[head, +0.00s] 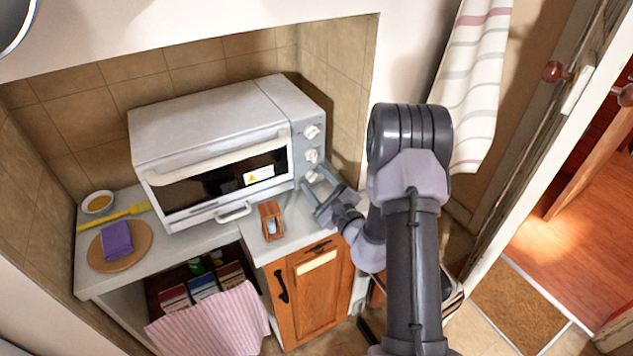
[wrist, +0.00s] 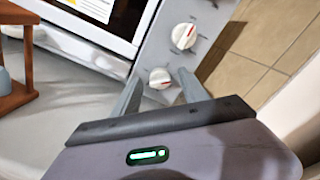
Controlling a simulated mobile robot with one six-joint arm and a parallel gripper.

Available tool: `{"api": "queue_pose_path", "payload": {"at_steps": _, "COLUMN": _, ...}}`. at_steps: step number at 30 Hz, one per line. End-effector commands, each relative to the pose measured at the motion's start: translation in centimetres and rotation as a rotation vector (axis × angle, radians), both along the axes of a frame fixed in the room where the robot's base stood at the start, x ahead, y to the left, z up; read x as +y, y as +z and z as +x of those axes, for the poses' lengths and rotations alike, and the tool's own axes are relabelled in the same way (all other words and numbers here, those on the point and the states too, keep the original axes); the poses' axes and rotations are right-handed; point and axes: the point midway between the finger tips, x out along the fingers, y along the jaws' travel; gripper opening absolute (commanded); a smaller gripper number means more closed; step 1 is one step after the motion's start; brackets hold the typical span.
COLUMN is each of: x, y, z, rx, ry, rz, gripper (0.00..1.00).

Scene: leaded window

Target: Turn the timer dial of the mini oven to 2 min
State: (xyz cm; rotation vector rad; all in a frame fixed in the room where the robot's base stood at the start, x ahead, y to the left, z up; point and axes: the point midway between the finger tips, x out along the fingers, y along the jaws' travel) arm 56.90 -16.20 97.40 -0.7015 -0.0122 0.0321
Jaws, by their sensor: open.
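The mini oven (head: 215,118) is a white box on the counter. Its right-hand panel carries three white dials: a top dial (head: 311,131), a middle dial (head: 312,155) and a bottom dial (head: 312,176). I cannot read which is the timer. My gripper (head: 318,184) is open in front of the bottom dial. In the wrist view the open gripper (wrist: 159,82) has one finger to each side of the bottom dial (wrist: 160,78); whether they touch it is unclear. A red mark shows on this dial. The middle dial (wrist: 184,36) also has a red mark.
A small wooden holder (head: 271,221) stands on the counter just left of my gripper. A round board (head: 103,262) with a purple cloth (head: 116,239), a yellow utensil (head: 110,216) and a bowl (head: 98,202) are at the left. The tiled wall is close on the right.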

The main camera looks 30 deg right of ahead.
Motion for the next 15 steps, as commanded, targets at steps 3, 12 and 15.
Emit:
{"api": "queue_pose_path", "payload": {"at_steps": 3, "x": 0.00, "y": -0.01, "z": 0.11, "rx": 0.000, "ry": 0.000, "rz": 0.000, "gripper": 0.51}}
{"api": "queue_pose_path", "payload": {"at_steps": 12, "x": 0.00, "y": -0.01, "z": 0.07, "rx": 0.001, "ry": 0.001, "rz": 0.000, "gripper": 0.18}}
{"api": "queue_pose_path", "payload": {"at_steps": 15, "x": 0.00, "y": -0.01, "z": 0.06, "rx": 0.001, "ry": 0.001, "rz": 0.000, "gripper": 0.00}}
